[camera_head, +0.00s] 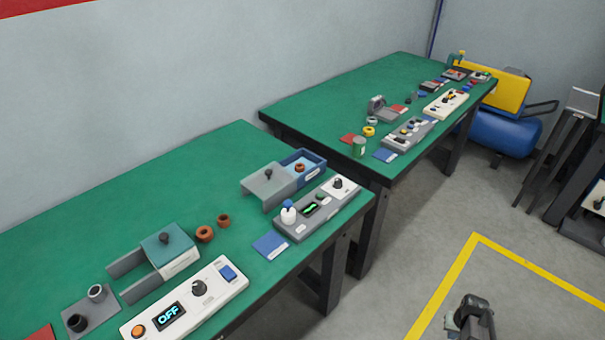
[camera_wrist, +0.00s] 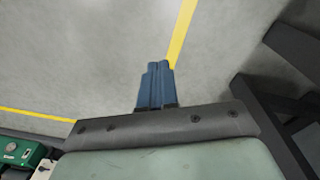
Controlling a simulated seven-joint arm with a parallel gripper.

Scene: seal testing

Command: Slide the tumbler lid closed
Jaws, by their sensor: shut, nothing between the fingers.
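Two sliding lids with black knobs are on the near table, and I cannot tell which is the tumbler's. A grey lid (camera_head: 268,184) stands left of a blue open box (camera_head: 312,162), with a brown ring visible in the box. A teal lid (camera_head: 168,246) sits at the right end of a grey open-sided frame (camera_head: 127,272). My gripper (camera_wrist: 157,66) has blue fingers, shut and empty, over bare floor in the wrist view. It is away from both lids. A dark part of my arm seems to show at the bottom right of the head view.
A white panel (camera_head: 190,300) reading OFF and a grey panel (camera_head: 318,208) with knobs line the near table's front edge. Brown rings (camera_head: 205,234) lie between the lids. A second green table (camera_head: 340,97) with more devices stands behind. The yellow-lined floor (camera_head: 500,290) is open.

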